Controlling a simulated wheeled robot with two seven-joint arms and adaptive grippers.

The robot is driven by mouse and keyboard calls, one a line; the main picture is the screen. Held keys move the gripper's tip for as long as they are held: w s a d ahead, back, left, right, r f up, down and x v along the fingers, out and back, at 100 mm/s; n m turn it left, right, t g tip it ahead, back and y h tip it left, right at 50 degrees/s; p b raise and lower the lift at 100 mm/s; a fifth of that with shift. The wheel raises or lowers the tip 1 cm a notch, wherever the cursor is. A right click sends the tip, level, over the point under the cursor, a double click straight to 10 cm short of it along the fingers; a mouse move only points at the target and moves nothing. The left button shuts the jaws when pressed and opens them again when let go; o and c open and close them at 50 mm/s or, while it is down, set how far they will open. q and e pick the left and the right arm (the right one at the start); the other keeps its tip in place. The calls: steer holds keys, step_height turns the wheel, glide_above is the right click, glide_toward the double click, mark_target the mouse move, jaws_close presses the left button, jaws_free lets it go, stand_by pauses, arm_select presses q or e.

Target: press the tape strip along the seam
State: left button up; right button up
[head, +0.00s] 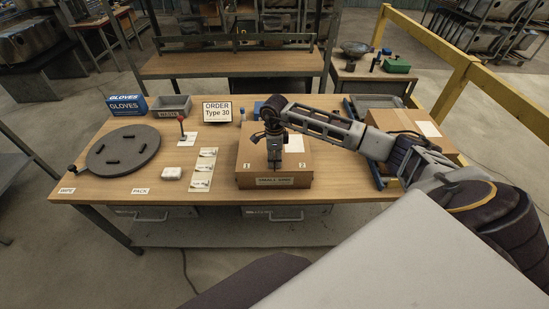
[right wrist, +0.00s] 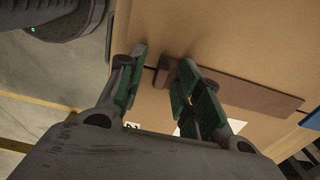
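A cardboard box (head: 253,152) sits at the middle of the bench, with marks 1 and 2 near its front edge and a label on its front face. My right gripper (head: 274,160) points down over the box top, near the middle of its front part. In the right wrist view, its fingers (right wrist: 160,66) are apart, close to the box. A brown tape strip (right wrist: 262,97) lies on the cardboard beside the fingers. A small brown piece shows between the fingertips; whether they touch it I cannot tell. The gripper hides part of the box top in the head view. My left gripper is out of view.
A dark round turntable (head: 123,150) with a knob is at the left. A red-topped lever (head: 182,128), an order sign (head: 217,112), a grey bin (head: 171,106) and cards (head: 202,170) stand left of the box. Another carton (head: 405,122) is at the right, behind my arm.

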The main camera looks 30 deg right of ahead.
steer(key=shift+r, duration=0.15)
step_height(320, 180, up, 12)
stand_by(0.8)
steer(key=shift+f, duration=0.2)
